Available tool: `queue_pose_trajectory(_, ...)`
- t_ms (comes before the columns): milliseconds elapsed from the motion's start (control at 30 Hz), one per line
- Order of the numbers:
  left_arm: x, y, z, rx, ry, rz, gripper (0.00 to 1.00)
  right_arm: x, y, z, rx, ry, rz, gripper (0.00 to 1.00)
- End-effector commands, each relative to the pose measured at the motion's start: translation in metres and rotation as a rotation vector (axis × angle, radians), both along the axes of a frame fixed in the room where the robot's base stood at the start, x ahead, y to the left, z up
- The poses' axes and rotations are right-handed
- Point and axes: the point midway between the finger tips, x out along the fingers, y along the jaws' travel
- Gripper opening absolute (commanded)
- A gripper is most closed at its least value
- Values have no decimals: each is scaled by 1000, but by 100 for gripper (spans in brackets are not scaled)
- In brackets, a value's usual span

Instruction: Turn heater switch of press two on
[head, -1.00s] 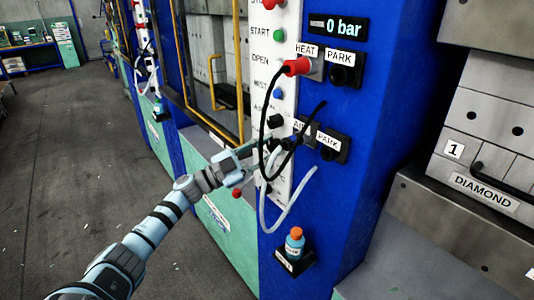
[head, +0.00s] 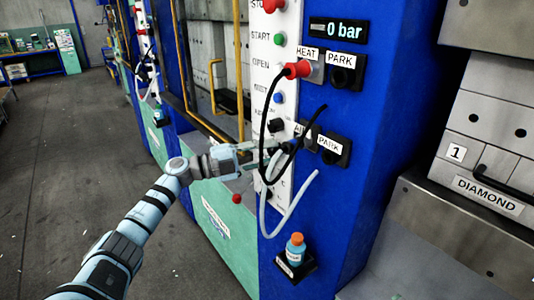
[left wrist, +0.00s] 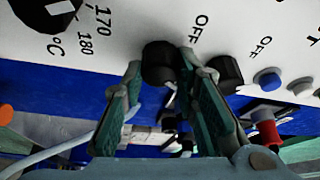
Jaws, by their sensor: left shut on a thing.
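The press's white control strip (head: 262,60) carries buttons and black switches. My left gripper (head: 272,150) is at the strip, beside the hanging cables. In the left wrist view its two fingers (left wrist: 160,78) are on either side of a black switch knob (left wrist: 158,56), shut on it. This knob is the one nearest the temperature dial (left wrist: 50,8). An OFF mark stands above it; its name label cannot be read. A second black knob (left wrist: 226,72), with its own OFF mark, is just right of the fingers. In the head view the gripped knob is hidden. My right gripper is not in view.
A black cable runs from the red HEAT plug (head: 298,69), and a pale hose (head: 283,222) hangs close to my gripper. PARK sockets (head: 346,70) are on the blue frame. A bottle (head: 295,247) stands on a small shelf. The grey floor at left is open.

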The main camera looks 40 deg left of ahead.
Motion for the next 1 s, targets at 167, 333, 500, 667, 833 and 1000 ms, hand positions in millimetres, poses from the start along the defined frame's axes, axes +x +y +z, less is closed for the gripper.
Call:
queue_pose_trajectory(167, 0, 0, -1, 13, -1, -2, 0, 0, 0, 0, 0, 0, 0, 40)
queue_pose_trajectory(333, 0, 0, -2, 14, -2, -2, 0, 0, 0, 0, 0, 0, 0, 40)
queue_pose_trajectory(500, 0, 0, -2, 13, -1, -2, 37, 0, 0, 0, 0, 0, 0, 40)
queue_pose_trajectory(667, 0, 0, -1, 12, -3, -1, 47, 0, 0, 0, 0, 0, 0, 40)
queue_pose_trajectory(833, 0, 0, -1, 12, -2, 0, 47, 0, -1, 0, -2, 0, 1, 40)
queue_pose_trajectory(1000, -13, 10, -3, 15, 1, 1, 47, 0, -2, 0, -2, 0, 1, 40)
